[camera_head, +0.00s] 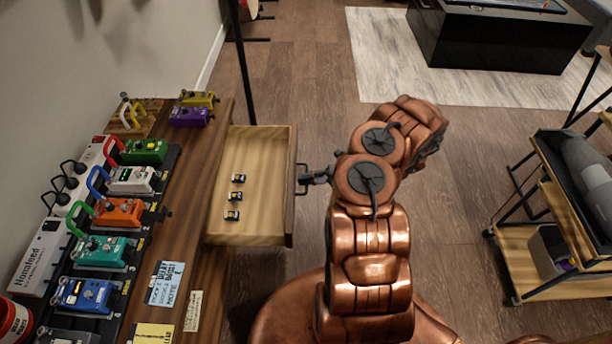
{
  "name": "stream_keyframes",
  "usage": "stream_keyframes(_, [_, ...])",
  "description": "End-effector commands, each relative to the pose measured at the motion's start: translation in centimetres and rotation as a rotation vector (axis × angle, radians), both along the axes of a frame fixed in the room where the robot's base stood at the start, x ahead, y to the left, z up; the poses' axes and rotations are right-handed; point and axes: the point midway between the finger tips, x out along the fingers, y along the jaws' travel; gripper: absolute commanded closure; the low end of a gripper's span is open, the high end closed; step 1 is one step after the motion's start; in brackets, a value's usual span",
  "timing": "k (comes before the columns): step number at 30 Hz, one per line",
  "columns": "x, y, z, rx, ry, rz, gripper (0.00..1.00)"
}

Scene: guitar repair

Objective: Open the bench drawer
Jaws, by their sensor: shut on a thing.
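The bench drawer (262,178) is pulled out from under the right side of the wooden bench (196,200). Its light wood inside shows, with a few small dark items (235,197) on its floor. A dark handle (301,180) sits on the drawer's front panel (291,212). My gripper (316,179) is at the handle, shut on it, with my copper arm reaching in from the right. The fingertips are small in view and partly hidden by my arm.
Colourful pedals (118,212) with cables fill the bench's left side. Paper notes (166,283) lie on its front part. A wheeled cart (540,240) stands at the right, and a black case (500,40) on a pale rug is at the back. The floor right of the drawer is clear apart from my arm and base.

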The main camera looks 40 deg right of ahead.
Motion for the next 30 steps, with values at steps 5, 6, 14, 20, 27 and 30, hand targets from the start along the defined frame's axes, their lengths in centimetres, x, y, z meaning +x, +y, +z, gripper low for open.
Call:
stream_keyframes(5, [-0.1,0.1,-0.1,0.000,0.002,0.003,1.00])
stream_keyframes(6, [-0.1,0.0,-0.1,0.000,0.002,0.002,1.00])
stream_keyframes(14, [-0.1,-0.1,-0.1,0.000,0.001,0.000,0.72])
stream_keyframes(20, [-0.1,-0.1,0.0,0.000,0.001,-0.001,0.66])
stream_keyframes(27, [-0.3,-0.5,0.1,0.000,-0.001,-0.003,0.66])
stream_keyframes(30, [-0.9,-1.3,0.3,0.000,-0.001,-0.003,0.66])
